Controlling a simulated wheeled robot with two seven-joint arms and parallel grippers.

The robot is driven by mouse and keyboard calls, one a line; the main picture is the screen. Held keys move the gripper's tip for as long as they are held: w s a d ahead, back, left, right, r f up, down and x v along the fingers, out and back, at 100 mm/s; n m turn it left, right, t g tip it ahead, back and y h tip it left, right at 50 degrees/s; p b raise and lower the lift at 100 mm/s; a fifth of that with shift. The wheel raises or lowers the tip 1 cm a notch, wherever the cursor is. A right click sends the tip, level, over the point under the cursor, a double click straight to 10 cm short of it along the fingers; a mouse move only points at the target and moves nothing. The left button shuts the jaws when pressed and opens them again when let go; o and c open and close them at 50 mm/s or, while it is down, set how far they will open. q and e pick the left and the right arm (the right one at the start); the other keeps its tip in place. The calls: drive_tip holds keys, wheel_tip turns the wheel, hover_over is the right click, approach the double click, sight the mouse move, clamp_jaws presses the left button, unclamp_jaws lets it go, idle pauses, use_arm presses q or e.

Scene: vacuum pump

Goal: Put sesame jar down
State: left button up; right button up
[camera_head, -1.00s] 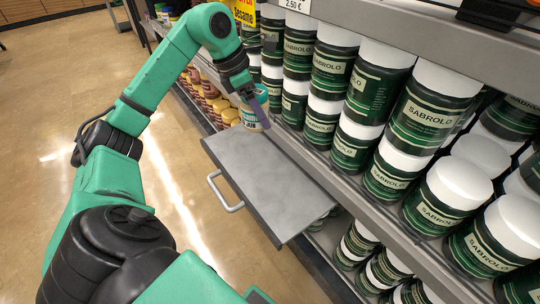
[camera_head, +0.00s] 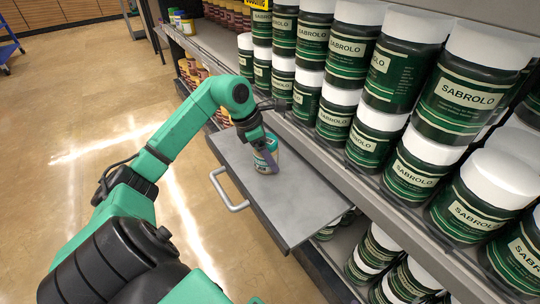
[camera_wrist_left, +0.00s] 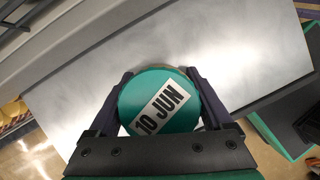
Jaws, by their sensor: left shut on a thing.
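The sesame jar (camera_head: 265,158) is a small pale jar with a teal lid, at the far part of the grey tray (camera_head: 305,212) in the head view. My left gripper (camera_head: 268,152) is shut on it from above, partly hiding it. In the left wrist view the round teal lid (camera_wrist_left: 158,100) carries a white "10 JUN" label and sits between the two dark fingers of my left gripper (camera_wrist_left: 160,90). The jar looks upright, over the tray surface; I cannot tell whether its base touches it. My right gripper is not in view.
Shelves with many green SABROLO jars (camera_head: 375,135) with white lids rise along the tray's right side. The tray has a metal handle (camera_head: 228,190) on its left edge. The near part of the tray is bare. Open tiled floor (camera_head: 60,180) lies to the left.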

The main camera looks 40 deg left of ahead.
use_arm(q)
drive_tip(key=o, duration=1.5)
drive_tip(key=shift+f, duration=0.1)
drive_tip(key=shift+r, duration=0.35)
drive_tip(key=p+v, duration=0.2)
drive_tip(key=v, duration=0.9)
drive_tip(key=shift+a+r, duration=0.1)
drive_tip(key=shift+r, duration=0.2)
